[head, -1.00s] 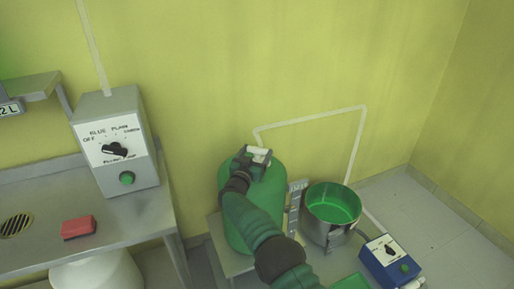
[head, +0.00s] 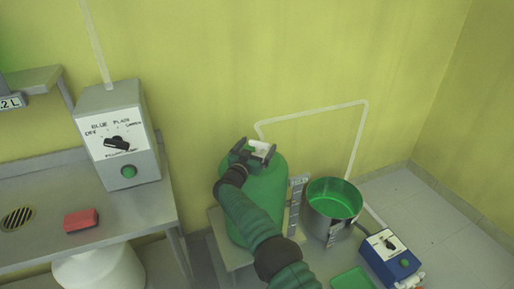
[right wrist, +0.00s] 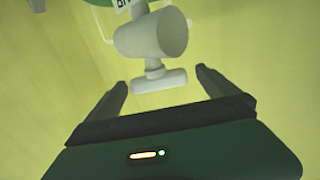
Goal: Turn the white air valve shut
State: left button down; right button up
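The white air valve (right wrist: 150,36) shows in the right wrist view as a pale round body with a small T-shaped handle (right wrist: 158,82) toward me. In the head view the valve (head: 261,149) sits at the top of the green tank (head: 268,190). My right gripper (right wrist: 163,78) is open. Its two dark fingers stand on either side of the handle, with visible gaps to both. In the head view my right gripper (head: 254,153) is over the tank top and partly hides the valve. My left gripper is not in view.
A grey control box (head: 117,100) with a black knob stands on the metal bench (head: 150,207) at left, near a red block (head: 81,220). A metal pot (head: 333,226) with green inside and a blue switch box (head: 390,258) are right of the tank. A pale pipe (head: 310,113) runs along the wall.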

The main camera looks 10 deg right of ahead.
jog(key=shift+s+a, duration=0.15)
jog(key=shift+s, duration=0.1)
jog(key=p+v, duration=0.3)
jog(key=v, duration=1.3)
jog(key=shift+a, duration=0.2)
